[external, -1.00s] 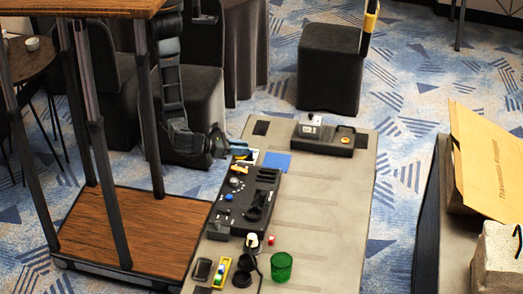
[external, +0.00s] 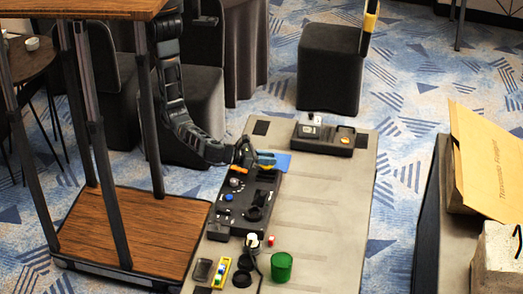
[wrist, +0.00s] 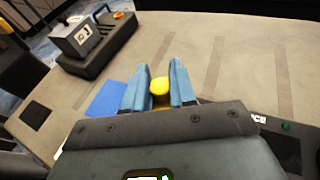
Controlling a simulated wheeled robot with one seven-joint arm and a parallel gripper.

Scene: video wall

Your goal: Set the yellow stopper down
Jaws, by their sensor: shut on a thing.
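The yellow stopper (wrist: 159,88) shows in the wrist view between the two blue fingers of my gripper (wrist: 158,82). The fingers are shut on it, and its rounded top faces the camera. In the external view my gripper (external: 266,159) is over the far end of the black panel (external: 262,192), next to the blue square mat (external: 282,163). I cannot make out the stopper clearly there. The height of the stopper above the panel is hard to tell.
A black unit with a grey box (external: 325,138) stands at the table's far end. A green cup (external: 281,267), a small red cube (external: 271,240) and a yellow tray (external: 221,272) are at the near end. The right side of the table (external: 330,210) is clear.

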